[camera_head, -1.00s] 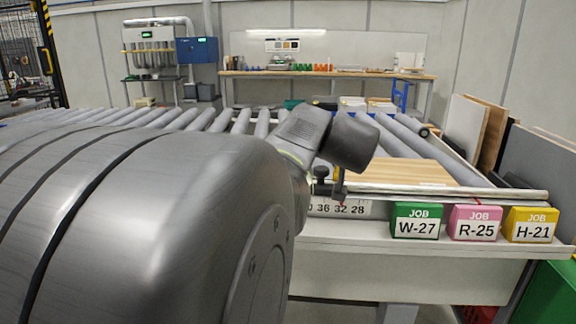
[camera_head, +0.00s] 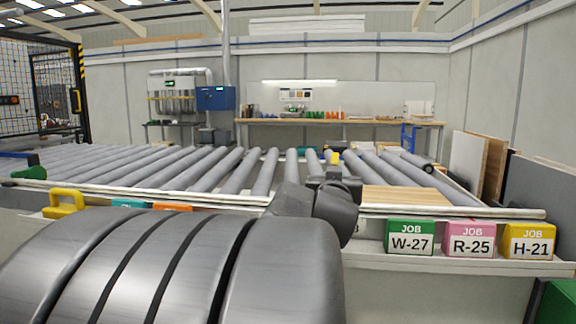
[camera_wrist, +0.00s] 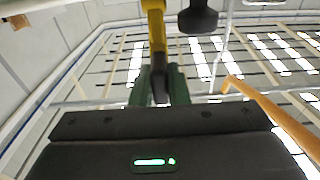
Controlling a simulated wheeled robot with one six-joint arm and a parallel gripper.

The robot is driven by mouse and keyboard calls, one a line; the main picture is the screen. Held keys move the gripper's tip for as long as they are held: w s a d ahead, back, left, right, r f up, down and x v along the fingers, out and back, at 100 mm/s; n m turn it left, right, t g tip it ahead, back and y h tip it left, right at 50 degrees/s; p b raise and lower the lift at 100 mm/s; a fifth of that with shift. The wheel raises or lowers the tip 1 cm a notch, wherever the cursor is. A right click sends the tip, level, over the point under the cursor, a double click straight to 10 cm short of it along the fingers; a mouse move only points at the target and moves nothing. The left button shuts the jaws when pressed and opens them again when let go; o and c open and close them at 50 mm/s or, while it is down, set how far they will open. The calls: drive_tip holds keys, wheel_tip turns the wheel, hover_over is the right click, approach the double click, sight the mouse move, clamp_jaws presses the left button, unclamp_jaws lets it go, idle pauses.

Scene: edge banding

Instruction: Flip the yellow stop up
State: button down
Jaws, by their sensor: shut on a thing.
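The yellow stop (camera_head: 335,158) shows as a small upright piece above the front rail of the roller table, left of the wooden board. In the wrist view the yellow stop (camera_wrist: 153,6) enters from the top edge. My gripper (camera_wrist: 159,80) is shut on its dark lower part, between green-edged fingers. In the head view my gripper (camera_head: 335,178) is at the rail, just below the yellow piece, and my wrist hides part of it. The wrist view looks up to the roof.
Green (camera_head: 411,237), pink (camera_head: 470,239) and yellow (camera_head: 528,240) job blocks stand on the front ledge, right of my wrist. A wooden board (camera_head: 405,197) lies on the rollers (camera_head: 240,172). A black knob (camera_wrist: 198,18) is close right of the stop. A yellow handle (camera_head: 63,204) is at the left.

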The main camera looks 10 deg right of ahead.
drive_tip(key=shift+s+f+t+b, duration=0.15)
drive_tip(key=shift+f+t+b, duration=0.35)
drive_tip(key=shift+b, duration=0.35)
drive_tip(key=b, duration=0.2)
drive_tip(key=shift+s+a+f+b, duration=0.15)
drive_tip(key=shift+s+b, duration=0.05)
drive_tip(key=shift+b, duration=0.1)
drive_tip(key=shift+t+b, duration=0.4)
drive_tip(key=shift+b, duration=0.05)
drive_tip(key=shift+s, duration=0.1)
drive_tip(key=c, duration=1.4)
unclamp_jaws()
